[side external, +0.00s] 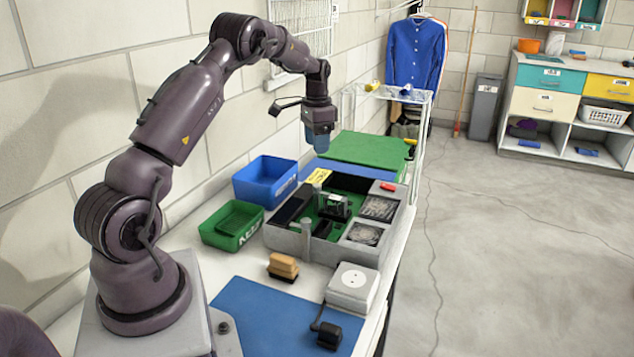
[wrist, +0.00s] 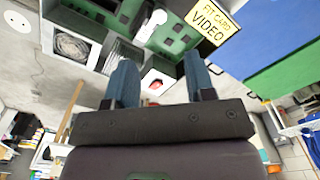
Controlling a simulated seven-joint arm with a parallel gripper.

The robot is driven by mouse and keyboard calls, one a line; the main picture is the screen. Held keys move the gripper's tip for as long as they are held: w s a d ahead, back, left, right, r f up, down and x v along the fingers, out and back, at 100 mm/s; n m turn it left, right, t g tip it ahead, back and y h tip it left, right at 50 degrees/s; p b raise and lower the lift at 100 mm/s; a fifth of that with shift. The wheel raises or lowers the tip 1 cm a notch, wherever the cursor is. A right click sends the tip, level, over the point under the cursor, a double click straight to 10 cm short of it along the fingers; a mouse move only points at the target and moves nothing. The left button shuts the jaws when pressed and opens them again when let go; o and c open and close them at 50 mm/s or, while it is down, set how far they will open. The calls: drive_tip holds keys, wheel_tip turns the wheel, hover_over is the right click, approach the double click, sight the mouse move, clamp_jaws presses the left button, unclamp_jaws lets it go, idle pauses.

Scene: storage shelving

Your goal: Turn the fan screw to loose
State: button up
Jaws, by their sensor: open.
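A grey open case (side external: 290,241) with a green board inside stands on the bench. One round grille (wrist: 75,46) also shows at the upper left of the wrist view. I cannot make out the fan screw or which way it is turned. My gripper (side external: 318,147) hangs above the back of the case, fingers down, apart from it. In the wrist view my gripper (wrist: 158,72) has its two blue fingers spread with nothing between them.
A yellow label (wrist: 209,22) and a red part (side external: 388,187) are on the case. Blue (side external: 265,178) and green (side external: 232,225) bins stand left of it. A white socket box (side external: 353,287) and a tan block (side external: 283,265) stand in front.

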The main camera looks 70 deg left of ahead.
sight(317, 185)
wheel_tip(317, 185, down, 12)
drive_tip(key=shift+r, duration=0.2)
clamp_jaws()
